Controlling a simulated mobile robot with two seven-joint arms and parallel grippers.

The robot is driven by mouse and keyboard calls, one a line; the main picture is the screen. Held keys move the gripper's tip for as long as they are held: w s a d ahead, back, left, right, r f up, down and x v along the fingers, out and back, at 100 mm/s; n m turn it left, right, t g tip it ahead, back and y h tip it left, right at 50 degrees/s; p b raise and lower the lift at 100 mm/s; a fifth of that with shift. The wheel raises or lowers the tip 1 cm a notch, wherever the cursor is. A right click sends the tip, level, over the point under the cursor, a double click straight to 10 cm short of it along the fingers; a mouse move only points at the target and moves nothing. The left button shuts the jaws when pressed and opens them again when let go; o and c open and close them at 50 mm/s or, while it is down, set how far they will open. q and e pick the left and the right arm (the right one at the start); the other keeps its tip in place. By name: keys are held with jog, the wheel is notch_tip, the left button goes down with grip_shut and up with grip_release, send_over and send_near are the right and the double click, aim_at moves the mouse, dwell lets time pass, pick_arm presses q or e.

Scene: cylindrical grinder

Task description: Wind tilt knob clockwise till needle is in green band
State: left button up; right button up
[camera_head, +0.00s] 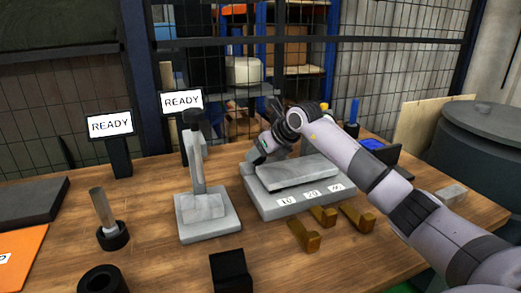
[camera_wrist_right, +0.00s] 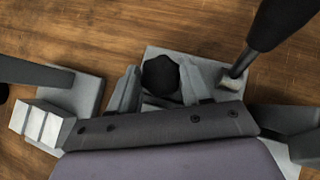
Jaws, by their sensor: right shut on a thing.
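My right gripper (camera_head: 262,150) reaches the far left end of a grey tilting plate (camera_head: 298,174) on a grey base (camera_head: 310,205) with number tags on its front. In the right wrist view, its two grey fingers (camera_wrist_right: 160,88) stand on either side of a black faceted knob (camera_wrist_right: 160,74) and are shut on it. The knob is hidden behind my gripper in the head view. I cannot make out a needle or green band in either view. My left gripper is not in view.
A grey upright stand (camera_head: 208,218) is left of the base. Several brass-coloured blocks (camera_head: 305,235) lie in front of it. Black cups (camera_head: 113,238), a black block (camera_head: 231,270) and two READY screens (camera_head: 110,124) are around. Bare wood shows at front centre.

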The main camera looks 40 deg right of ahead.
jog(key=shift+a+m+h, duration=0.1)
jog(key=shift+m+h, duration=0.7)
jog(key=shift+m, duration=0.2)
jog(key=shift+m+h, duration=0.5)
jog(key=shift+m, duration=0.2)
jog(key=o, duration=1.1)
jog(key=shift+c, duration=0.2)
jog(key=shift+v, duration=3.6)
